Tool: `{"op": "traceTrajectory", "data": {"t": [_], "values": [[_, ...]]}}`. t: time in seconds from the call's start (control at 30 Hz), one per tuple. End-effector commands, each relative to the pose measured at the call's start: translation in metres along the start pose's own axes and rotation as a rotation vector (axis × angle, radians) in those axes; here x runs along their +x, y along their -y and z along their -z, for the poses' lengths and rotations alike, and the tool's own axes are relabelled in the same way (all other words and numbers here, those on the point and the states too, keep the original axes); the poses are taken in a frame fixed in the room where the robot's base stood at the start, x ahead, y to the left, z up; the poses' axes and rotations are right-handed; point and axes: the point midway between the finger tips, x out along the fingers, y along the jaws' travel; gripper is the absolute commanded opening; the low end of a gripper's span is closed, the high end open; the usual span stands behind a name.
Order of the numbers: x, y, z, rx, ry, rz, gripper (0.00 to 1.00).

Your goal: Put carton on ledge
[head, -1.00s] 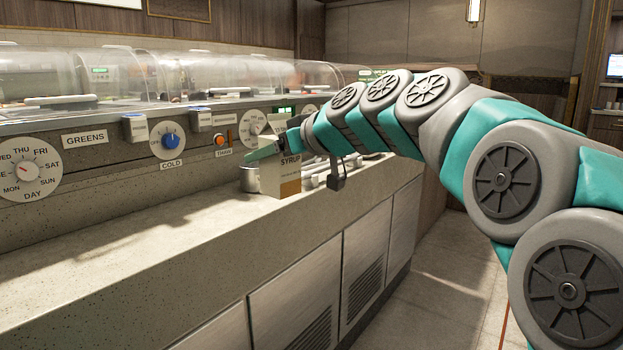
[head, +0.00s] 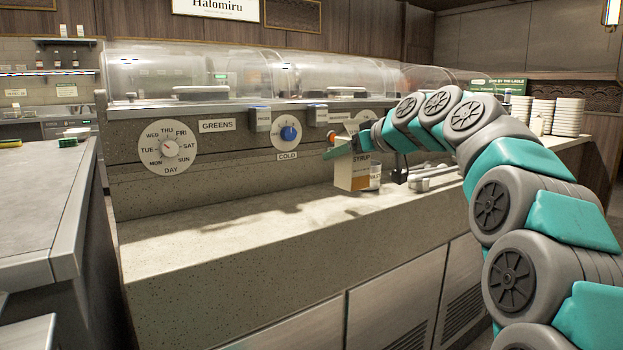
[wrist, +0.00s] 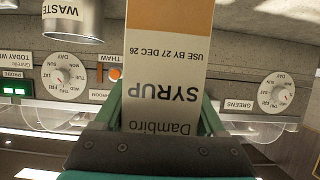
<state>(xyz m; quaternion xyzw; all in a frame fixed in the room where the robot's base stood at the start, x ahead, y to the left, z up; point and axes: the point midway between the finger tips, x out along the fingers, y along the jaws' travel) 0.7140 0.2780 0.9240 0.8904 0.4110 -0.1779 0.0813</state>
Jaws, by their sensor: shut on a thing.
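The carton (head: 352,175) is white with an orange lower part and carries a "SYRUP" label. It looks upright at the right part of the speckled stone ledge (head: 220,235) in the head view. I cannot tell whether its base touches the ledge. My gripper (head: 348,143) is shut on the upper part of the carton. In the wrist view, the picture is upside down, and the carton (wrist: 168,70) stands between my two fingers (wrist: 162,108), its label reading "Dambiro SYRUP, USE BY 27 DEC 26".
A metal "WASTE" pot (wrist: 72,18) is close beside the carton; it also shows in the head view (head: 375,177). Tongs (head: 432,180) lie to the right. The panel behind has a day dial (head: 171,146) and a COLD knob (head: 290,134). The ledge's left stretch is bare.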

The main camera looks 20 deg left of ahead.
Motion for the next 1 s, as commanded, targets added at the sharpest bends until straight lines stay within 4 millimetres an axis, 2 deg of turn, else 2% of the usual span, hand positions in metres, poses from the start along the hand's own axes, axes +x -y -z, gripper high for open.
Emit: {"op": "traceTrajectory", "data": {"t": [0.2, 0.5, 0.6, 0.93, 1.0], "values": [[0.012, 0.048, 0.004, -0.005, -0.002, 0.001, 0.0], [0.034, 0.109, 0.005, -0.004, -0.002, -0.001, 0.0], [0.038, 0.122, 0.004, -0.001, -0.001, 0.0, 0.0], [0.045, 0.144, 0.006, -0.003, -0.004, -0.001, 0.0], [0.049, 0.143, -0.003, 0.001, -0.004, -0.001, 0.0]]}}
